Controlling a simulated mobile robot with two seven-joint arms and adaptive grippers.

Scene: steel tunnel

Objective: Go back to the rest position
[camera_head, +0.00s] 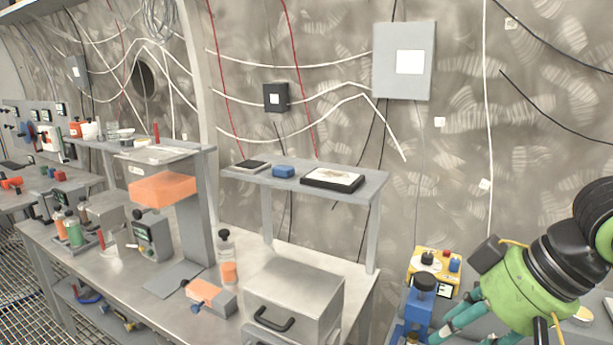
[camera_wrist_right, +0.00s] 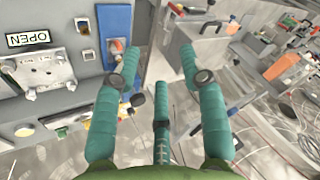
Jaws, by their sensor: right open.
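My right gripper (camera_head: 462,318) comes in from the right edge of the head view, a green body with teal fingers pointing down and left. It is beside a blue device with a dark knob (camera_head: 424,290), and I cannot tell from the head view whether it touches it. In the right wrist view my right gripper (camera_wrist_right: 160,78) has its teal fingers spread apart, with nothing between them. My left gripper is not in view.
A yellow box with buttons (camera_head: 436,264) stands by my right gripper. A steel bench (camera_head: 130,275) holds a grey drawer box (camera_head: 293,300), a bottle (camera_head: 226,258) and a raised shelf (camera_head: 358,186).

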